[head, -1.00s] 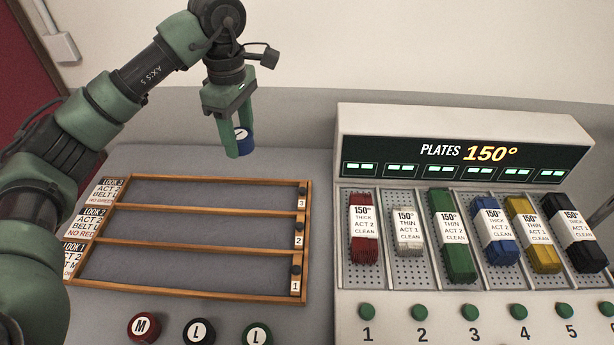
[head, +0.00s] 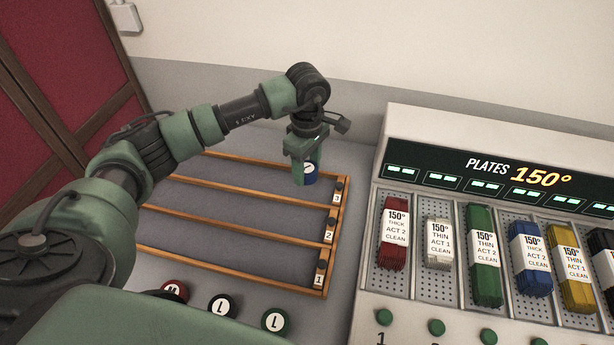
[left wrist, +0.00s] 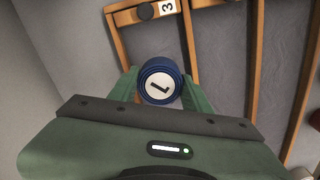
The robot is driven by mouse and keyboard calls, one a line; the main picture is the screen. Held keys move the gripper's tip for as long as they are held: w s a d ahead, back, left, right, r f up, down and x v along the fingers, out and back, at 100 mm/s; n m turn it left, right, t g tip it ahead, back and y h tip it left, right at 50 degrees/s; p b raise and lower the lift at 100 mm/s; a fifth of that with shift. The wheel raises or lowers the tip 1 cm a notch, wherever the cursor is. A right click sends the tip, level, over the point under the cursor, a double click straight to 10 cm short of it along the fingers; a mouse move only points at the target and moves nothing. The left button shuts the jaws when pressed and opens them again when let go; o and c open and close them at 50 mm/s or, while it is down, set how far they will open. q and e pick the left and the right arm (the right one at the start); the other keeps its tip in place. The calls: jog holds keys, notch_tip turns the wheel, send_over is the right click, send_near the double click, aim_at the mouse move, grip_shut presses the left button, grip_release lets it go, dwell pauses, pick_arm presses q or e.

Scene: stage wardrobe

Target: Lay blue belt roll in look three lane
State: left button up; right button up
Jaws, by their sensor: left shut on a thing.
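The blue belt roll (head: 311,172) is held between the green fingers of my left gripper (head: 305,172). In the left wrist view the roll (left wrist: 160,82) has a white disc with a dark mark on its top, and the gripper (left wrist: 160,92) is shut on it. The wooden lane rack (head: 240,218) lies on the grey table with lanes numbered 1, 2 and 3. In the head view the roll is over the right end of the far lane, by the number 3 tag (head: 337,198). Whether the roll touches the lane floor I cannot tell. My right gripper is not in view.
A red roll (head: 174,291), a black roll (head: 222,305) and a green roll (head: 275,320) stand in front of the rack. The plates unit (head: 480,135), with several coloured bundles in slots, stands to the right. All three lanes look otherwise empty where visible.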

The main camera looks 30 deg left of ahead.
aim_at(307, 189)
pick_arm(q)
notch_tip(307, 189, down, 4)
jog(key=shift+r+p, duration=0.1)
jog(key=shift+p, duration=0.35)
jog(key=shift+f, duration=0.35)
jog(key=shift+f+b, duration=0.25)
jog(key=shift+b, duration=0.05)
jog(key=o, duration=1.2)
jog(key=shift+r, duration=0.1)
